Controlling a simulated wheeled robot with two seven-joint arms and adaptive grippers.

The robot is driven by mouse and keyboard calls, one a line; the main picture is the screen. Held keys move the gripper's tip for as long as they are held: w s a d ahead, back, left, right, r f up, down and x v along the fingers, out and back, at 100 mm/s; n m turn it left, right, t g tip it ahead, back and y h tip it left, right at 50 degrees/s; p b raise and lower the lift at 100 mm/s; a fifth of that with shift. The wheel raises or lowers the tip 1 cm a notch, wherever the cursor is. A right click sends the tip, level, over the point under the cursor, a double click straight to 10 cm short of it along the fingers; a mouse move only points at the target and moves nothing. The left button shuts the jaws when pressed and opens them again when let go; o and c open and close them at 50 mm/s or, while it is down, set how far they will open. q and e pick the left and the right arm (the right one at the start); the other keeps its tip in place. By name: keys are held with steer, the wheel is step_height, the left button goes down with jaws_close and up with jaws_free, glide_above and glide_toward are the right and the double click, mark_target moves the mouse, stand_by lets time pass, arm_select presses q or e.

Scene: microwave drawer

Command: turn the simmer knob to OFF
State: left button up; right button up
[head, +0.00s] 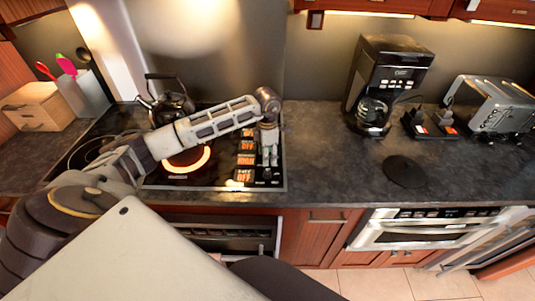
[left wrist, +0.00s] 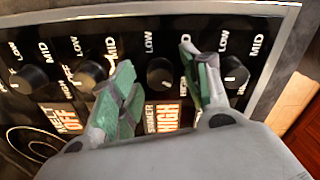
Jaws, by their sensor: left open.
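The simmer knob (left wrist: 160,70) is a round black dial in the left wrist view, above an orange display (left wrist: 163,117) reading SIMMER HIGH. My left gripper (left wrist: 162,88) is open, its green-padded fingers on either side of this knob in the picture. I cannot tell whether they touch it or how high above it they are. In the head view the left gripper (head: 268,160) points down over the knob strip at the right side of the black cooktop (head: 216,180) and hides most of the knobs. A burner (head: 186,161) glows orange. My right gripper is not in view.
Neighbouring knobs (left wrist: 30,78) sit close on both sides, one next to each finger. A black kettle (head: 172,103) stands at the back of the cooktop. A coffee maker (head: 386,85) and toaster (head: 497,103) stand to the right.

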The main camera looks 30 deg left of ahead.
arm_select(q)
steer(key=c, duration=1)
steer(key=shift+c, duration=0.2)
